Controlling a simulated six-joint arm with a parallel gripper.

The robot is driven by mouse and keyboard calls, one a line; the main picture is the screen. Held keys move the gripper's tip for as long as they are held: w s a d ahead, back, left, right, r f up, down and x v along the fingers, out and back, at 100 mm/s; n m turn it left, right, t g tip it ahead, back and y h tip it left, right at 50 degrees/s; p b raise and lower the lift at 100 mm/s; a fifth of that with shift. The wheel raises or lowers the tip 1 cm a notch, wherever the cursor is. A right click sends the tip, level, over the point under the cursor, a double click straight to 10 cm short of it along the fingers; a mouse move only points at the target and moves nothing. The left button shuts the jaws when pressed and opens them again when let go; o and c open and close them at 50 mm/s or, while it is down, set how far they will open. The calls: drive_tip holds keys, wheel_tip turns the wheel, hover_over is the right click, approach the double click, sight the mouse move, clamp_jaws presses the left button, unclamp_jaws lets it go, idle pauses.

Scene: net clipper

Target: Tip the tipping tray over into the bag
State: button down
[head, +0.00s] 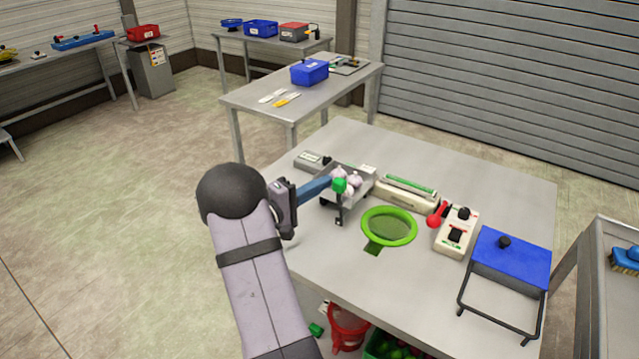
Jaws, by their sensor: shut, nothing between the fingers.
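The tipping tray (362,193) is a grey metal tray on dark legs near the left part of the table, holding several pale round bulbs (354,179). A small green block (340,185) is at its near left side. My gripper (328,182) reaches in from the left with its blue fingers shut, their tips close to the green block; whether they touch it I cannot tell. A green ring with mesh inside (389,226) lies right of the tray, nearer me. A red mesh bag (348,326) shows below the table's front edge, partly cut off.
On the table (300,262) are a white device with a green bar (407,190), a switch box (457,231) with a red lever (437,215), and a blue-topped frame (511,258). A grey box (313,160) lies behind the tray. A green crate (385,347) is below.

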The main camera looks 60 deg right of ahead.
sight(340, 189)
drive_tip(key=shift+s+b, duration=0.2)
drive_tip(key=shift+b, duration=0.15)
drive_tip(key=s+m+b, duration=0.1)
drive_tip(key=s+b, duration=0.1)
drive_tip(key=b, duration=0.1)
drive_tip(key=s+m+b, duration=0.2)
drive_tip(key=b, duration=0.2)
drive_tip(key=shift+s+t+y+b, duration=0.1)
drive_tip(key=shift+t+y+b, duration=0.2)
drive_tip(key=s+f+m+t+y+b, duration=0.1)
drive_tip(key=s+f+m+b, duration=0.2)
drive_tip(key=b, duration=1.7)
drive_tip(key=s+m, duration=0.3)
drive_tip(key=s, duration=0.2)
drive_tip(key=shift+s+m+t, duration=0.25)
drive_tip(key=shift+m+t, duration=0.05)
drive_tip(key=shift+s+f, duration=0.15)
drive_tip(key=shift+f, duration=0.05)
drive_tip(key=w+r+p, duration=0.1)
drive_tip(key=w+r, duration=0.2)
drive_tip(key=r, duration=0.1)
drive_tip(key=v, duration=1)
drive_tip(key=shift+b, duration=0.45)
